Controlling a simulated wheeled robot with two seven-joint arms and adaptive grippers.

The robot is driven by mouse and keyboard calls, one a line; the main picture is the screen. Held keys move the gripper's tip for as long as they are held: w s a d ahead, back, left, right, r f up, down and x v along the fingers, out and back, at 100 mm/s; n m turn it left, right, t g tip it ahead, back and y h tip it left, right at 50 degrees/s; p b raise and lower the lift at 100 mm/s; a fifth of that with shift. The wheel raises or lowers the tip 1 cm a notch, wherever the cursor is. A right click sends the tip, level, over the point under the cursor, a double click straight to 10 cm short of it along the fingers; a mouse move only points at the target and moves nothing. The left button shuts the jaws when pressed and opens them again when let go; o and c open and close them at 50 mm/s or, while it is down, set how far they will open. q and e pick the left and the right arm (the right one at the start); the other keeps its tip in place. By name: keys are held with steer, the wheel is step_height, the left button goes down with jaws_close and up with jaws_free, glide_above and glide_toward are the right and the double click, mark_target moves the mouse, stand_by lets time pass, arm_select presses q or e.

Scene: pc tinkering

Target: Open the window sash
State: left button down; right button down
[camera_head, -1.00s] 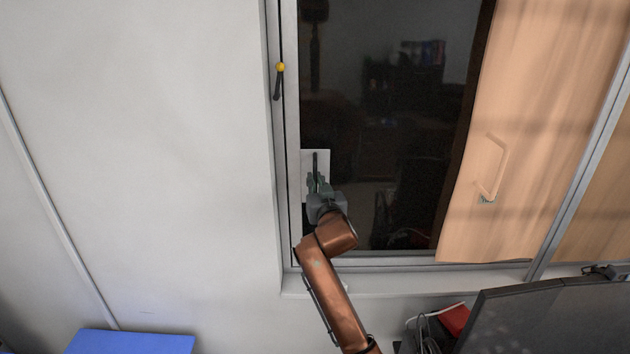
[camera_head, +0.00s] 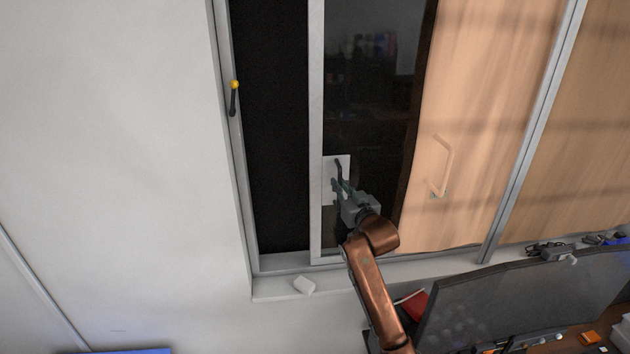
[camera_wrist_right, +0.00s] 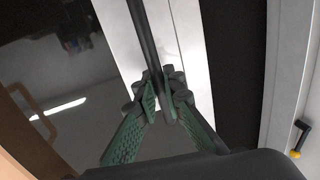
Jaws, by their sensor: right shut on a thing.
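The window sash (camera_head: 316,130) has a pale vertical frame and dark glass. It stands slid to the right, with a wide dark gap between it and the left window frame. A white plate with a dark bar handle (camera_head: 338,168) is on the sash's left side. My right gripper (camera_head: 343,188) is shut on the handle. In the right wrist view the dark bar (camera_wrist_right: 144,35) runs between the green-padded fingers (camera_wrist_right: 163,100). My left gripper is not in view.
A latch with a yellow knob (camera_head: 234,86) is on the left window frame. A tan panel (camera_head: 470,130) hangs right of the glass. A monitor (camera_head: 530,305) stands at lower right.

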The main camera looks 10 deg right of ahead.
mark_target(352, 183)
steer(key=d, duration=0.4)
steer(key=shift+d+r+p, duration=0.1)
steer(key=shift+p, duration=0.25)
steer(key=c, duration=2)
jaws_free()
steer(key=shift+c, duration=0.2)
steer(key=s+d, duration=0.2)
steer(key=s, duration=0.9)
steer(key=shift+s+d, duration=0.15)
steer(key=shift+s, duration=0.25)
